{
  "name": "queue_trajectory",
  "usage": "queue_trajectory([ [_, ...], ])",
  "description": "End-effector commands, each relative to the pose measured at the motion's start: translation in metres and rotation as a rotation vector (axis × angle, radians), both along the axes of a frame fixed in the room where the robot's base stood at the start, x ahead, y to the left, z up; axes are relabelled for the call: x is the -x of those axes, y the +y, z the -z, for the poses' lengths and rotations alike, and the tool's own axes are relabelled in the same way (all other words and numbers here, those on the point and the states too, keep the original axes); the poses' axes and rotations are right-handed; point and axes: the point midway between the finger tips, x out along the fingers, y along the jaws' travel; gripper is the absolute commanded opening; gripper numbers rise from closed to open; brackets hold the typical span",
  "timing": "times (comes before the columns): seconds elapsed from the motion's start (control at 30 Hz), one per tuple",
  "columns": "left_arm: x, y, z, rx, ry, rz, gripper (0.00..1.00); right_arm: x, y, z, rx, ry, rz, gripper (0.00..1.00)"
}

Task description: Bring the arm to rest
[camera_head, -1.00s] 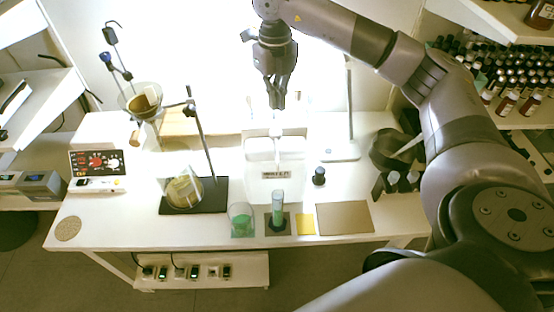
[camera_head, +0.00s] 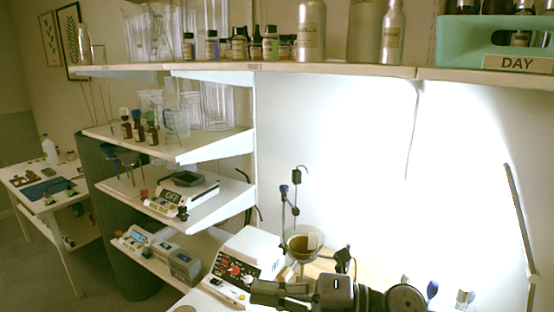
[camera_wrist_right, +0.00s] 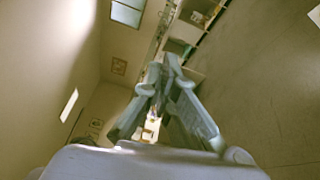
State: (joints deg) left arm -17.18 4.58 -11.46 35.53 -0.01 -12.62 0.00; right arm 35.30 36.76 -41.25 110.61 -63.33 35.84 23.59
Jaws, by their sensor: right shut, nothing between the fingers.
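My right arm lies low across the bottom edge of the head view, with its right gripper (camera_head: 262,291) pointing left. The gripper is in front of the white bench device with the red and black panel (camera_head: 235,270). In the right wrist view the fingers of the right gripper (camera_wrist_right: 163,72) come together at their tips with nothing between them. That view looks out over the room, with walls and floor, and no object is close to the fingers. My left gripper is in neither view.
A wall shelf (camera_head: 335,68) holds bottles and a green DAY crate (camera_head: 490,43). Lower shelves at left carry glassware, a scale (camera_head: 180,197) and devices. A stand with a funnel (camera_head: 303,242) rises behind the gripper. A side table (camera_head: 45,205) stands far left.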

Motion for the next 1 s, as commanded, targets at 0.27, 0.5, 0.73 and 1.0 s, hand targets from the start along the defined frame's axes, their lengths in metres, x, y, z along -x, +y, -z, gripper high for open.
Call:
queue_trajectory([
  [0.27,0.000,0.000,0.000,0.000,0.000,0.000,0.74,-0.039,-0.054,-0.037,-0.616,0.346,0.461,0.00],
  [0.5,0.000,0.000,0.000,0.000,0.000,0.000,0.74,-0.052,-0.152,0.056,-0.875,0.809,0.992,0.00],
  [0.73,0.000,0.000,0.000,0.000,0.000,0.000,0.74,0.024,-0.213,0.195,-0.841,1.328,1.476,0.00],
  [1.0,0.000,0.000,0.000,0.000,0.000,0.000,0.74,0.139,-0.225,0.277,-0.635,1.753,1.774,0.00],
])
